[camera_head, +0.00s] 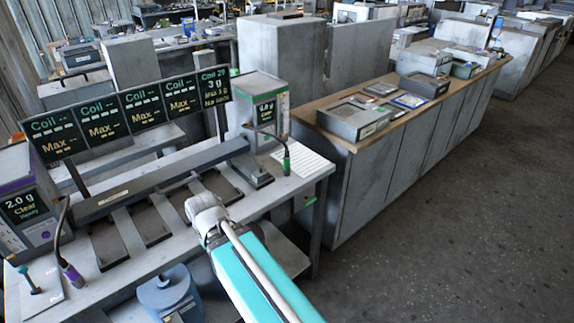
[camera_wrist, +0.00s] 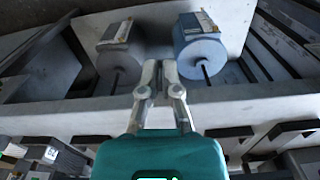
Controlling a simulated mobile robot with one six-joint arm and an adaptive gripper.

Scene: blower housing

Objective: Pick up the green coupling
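I cannot pick out a green coupling for sure in either view. A small dark green upright piece (camera_head: 28,278) stands on a pale plate at the bench's front left corner; its kind is unclear. A green-collared stalk (camera_head: 286,162) stands near the bench's right end. My gripper (camera_wrist: 160,68) shows in the wrist view with its two fingers drawn close together and nothing visible between them. Beyond the fingertips are a grey motor (camera_wrist: 115,45) at left and a blue motor (camera_wrist: 198,48) at right. In the head view my arm reaches over the bench's front; the fingers are hidden.
The workbench (camera_head: 120,282) carries a purple-trimmed box (camera_head: 28,205), a green-trimmed box (camera_head: 258,105) and a row of coil screens (camera_head: 138,108). A blue motor (camera_head: 170,293) sits below the bench's front edge. A long cabinet (camera_head: 400,145) stands right; open floor (camera_head: 460,230) lies beyond.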

